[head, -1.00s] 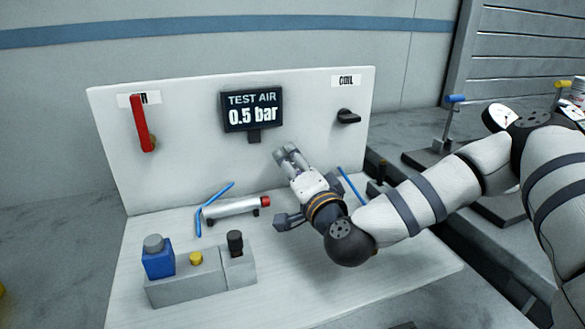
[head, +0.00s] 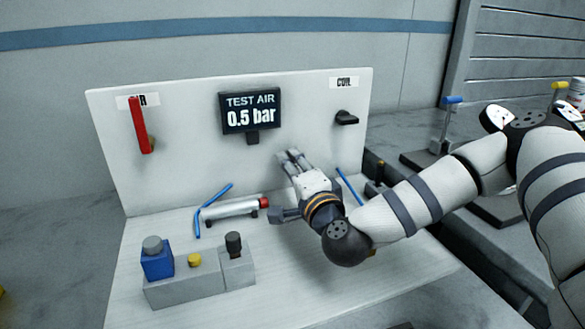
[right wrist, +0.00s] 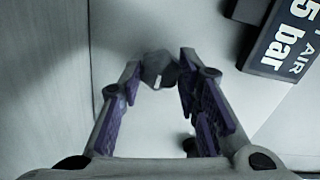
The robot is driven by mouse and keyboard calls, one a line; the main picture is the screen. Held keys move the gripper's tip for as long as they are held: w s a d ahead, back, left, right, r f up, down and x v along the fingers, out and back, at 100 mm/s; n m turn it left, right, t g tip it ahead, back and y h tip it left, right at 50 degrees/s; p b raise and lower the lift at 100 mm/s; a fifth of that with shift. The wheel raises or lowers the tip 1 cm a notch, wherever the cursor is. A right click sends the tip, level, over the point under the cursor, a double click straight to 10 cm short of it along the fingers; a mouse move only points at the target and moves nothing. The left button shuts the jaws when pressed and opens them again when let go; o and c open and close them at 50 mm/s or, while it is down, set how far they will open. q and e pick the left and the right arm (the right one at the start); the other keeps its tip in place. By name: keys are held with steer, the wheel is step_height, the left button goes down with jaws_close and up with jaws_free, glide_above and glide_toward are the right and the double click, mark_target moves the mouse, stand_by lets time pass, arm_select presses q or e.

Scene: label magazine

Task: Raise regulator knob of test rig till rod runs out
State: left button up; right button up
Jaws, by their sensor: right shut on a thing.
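The test rig is a white back panel (head: 190,130) above a white base. Its display (head: 251,110) reads "TEST AIR 0.5 bar"; part of it shows in the right wrist view (right wrist: 290,45). My right gripper (head: 287,157) is at the panel, below and right of the display. In the right wrist view my right gripper (right wrist: 158,78) is shut on a dark grey knob (right wrist: 158,66), taken as the regulator knob. The knob is hidden in the head view. A silver cylinder (head: 230,209) with a red end lies on the base; no extended rod can be made out. My left gripper is out of view.
A red lever (head: 140,125) is at the panel's left and a black knob (head: 346,118) at its right. A grey block (head: 200,284) with a blue part, yellow button and black knob stands at the front. Blue tubes (head: 213,206) are near the cylinder.

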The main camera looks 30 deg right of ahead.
steer(key=o, duration=1.1)
steer(key=shift+o, duration=0.2)
steer(key=v, duration=0.7)
steer(key=shift+s, duration=0.25)
